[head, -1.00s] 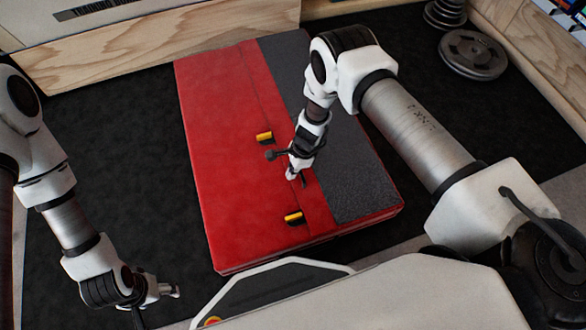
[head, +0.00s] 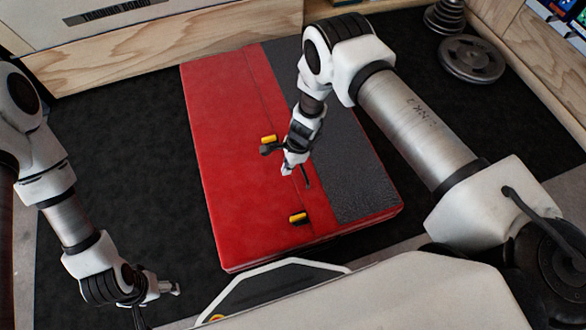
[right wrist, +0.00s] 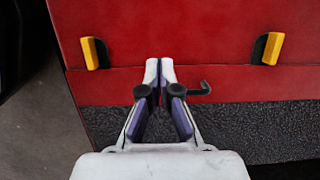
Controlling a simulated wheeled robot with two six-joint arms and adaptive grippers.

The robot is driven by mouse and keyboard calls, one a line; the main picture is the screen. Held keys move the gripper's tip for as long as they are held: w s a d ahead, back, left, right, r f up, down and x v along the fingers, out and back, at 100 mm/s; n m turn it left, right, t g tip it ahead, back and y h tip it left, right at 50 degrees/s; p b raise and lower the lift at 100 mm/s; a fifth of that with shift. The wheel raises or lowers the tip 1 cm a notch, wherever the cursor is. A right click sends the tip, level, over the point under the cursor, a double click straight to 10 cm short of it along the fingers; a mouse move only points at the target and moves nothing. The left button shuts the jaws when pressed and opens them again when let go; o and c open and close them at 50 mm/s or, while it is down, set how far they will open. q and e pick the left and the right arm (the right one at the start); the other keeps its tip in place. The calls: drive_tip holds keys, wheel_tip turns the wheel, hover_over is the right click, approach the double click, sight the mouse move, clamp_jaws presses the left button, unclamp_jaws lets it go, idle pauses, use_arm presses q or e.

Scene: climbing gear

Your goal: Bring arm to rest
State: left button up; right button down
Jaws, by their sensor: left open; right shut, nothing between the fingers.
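My right gripper (head: 287,169) hangs above the red and grey crash pad, between its two yellow-and-black pieces. In the right wrist view its fingertips (right wrist: 159,66) are together with nothing between them. A dark hooked piece shows beside the fingers there. I cannot tell whether the fingertips touch the pad. My left gripper (head: 172,288) is at the lower left, over the dark floor and clear of the pad. It is open and looks empty.
The red pad (head: 215,150) lies on the black mat (head: 115,150). Yellow-and-black pieces (head: 298,217) sit on it. Weight plates (head: 471,58) lie at the upper right. A wooden box edge (head: 150,45) bounds the back. The mat left of the pad is bare.

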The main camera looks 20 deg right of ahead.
drive_tip(key=a+r+p, duration=0.1)
drive_tip(key=a+r, duration=0.3)
drive_tip(key=shift+a, duration=0.2)
